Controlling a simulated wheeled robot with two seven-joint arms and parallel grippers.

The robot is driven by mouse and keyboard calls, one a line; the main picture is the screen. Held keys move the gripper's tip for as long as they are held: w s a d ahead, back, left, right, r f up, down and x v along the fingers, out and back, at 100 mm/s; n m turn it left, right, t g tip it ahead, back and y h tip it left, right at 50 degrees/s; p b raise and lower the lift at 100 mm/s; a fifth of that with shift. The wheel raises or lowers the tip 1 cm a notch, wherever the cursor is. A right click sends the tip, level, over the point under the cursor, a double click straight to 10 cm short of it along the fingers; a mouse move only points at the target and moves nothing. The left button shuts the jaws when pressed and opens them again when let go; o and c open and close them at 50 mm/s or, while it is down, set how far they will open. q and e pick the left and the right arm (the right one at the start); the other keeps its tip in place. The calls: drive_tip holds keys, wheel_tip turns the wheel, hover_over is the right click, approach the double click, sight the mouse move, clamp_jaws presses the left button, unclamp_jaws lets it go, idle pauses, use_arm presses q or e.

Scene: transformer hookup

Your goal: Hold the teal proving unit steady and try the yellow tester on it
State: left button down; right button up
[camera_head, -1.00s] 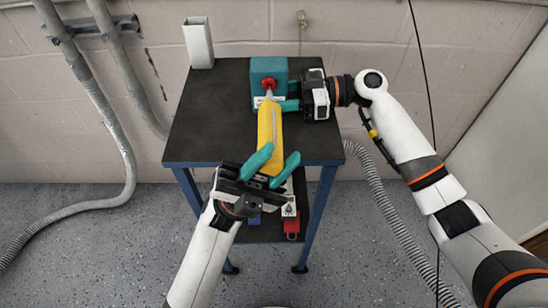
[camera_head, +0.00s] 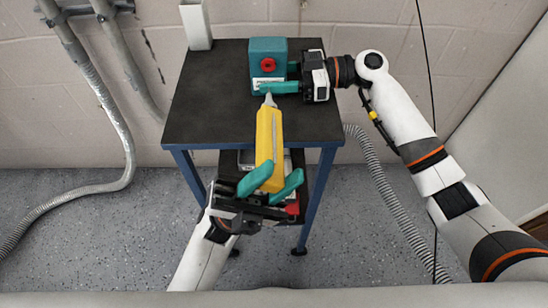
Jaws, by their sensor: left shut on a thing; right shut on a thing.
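The teal proving unit (camera_head: 267,53) stands upright at the back of the dark table top, with a red round socket (camera_head: 268,65) on its front. My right gripper (camera_head: 280,78) comes in from the right and is shut on the proving unit. My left gripper (camera_head: 269,185), in front of the table, is shut on the yellow tester (camera_head: 269,138). The tester points away from me toward the unit. Its grey tip (camera_head: 269,100) is apart from the red socket, a little below and in front of it in the picture.
The table top (camera_head: 205,108) is mostly bare on the left. A white upright holder (camera_head: 196,24) stands at its back left corner. A lower shelf holds a red item (camera_head: 292,208), partly hidden by my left gripper. Grey conduit (camera_head: 90,80) runs along the wall at left.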

idle(0.3)
drive_tip(key=o, duration=0.8)
drive_tip(key=shift+o, duration=0.2)
drive_tip(key=d, duration=0.8)
drive_tip(key=d+r, duration=0.1)
drive_tip(key=d, duration=0.3)
drive_tip(key=shift+r, duration=0.1)
